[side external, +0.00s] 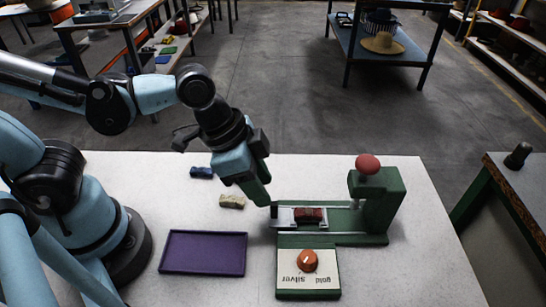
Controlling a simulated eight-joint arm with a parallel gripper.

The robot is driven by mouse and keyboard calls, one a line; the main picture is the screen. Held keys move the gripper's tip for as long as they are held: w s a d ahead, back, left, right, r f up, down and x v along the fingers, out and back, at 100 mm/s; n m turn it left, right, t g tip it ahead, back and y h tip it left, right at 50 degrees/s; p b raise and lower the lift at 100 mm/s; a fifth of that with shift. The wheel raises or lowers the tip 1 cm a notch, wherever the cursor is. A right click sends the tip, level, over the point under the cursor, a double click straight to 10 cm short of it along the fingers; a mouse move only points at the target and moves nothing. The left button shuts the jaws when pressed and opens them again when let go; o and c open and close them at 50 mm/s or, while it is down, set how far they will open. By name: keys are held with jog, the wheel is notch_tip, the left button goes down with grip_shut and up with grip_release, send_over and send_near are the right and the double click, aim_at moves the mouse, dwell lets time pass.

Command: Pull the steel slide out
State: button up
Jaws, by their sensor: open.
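The steel slide (287,222) is a light grey plate in the green press (385,205). Its left end shows at the left end of the press bed. A dark red block (310,214) sits on the slide. My gripper (268,202) points down at the slide's left end, very close to it. The gripper is open; its fingers overlap in this view, so the gap between them is hidden. I cannot tell whether a finger touches the slide.
The press has a red ball knob (368,164) on its post. In front is a panel with an orange dial (306,261) and the words gold and silver. A purple tray (203,252), a blue block (202,172) and a beige block (231,201) lie left on the white table.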

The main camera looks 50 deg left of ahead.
jog(key=shift+v, duration=2.75)
jog(key=w+a+n+t+y, duration=0.3)
jog(key=a+n, duration=0.6)
jog(key=a, duration=0.3)
jog(key=shift+w+a+t, duration=0.3)
jog(key=shift+w+t, duration=0.2)
jog(key=shift+w, duration=0.55)
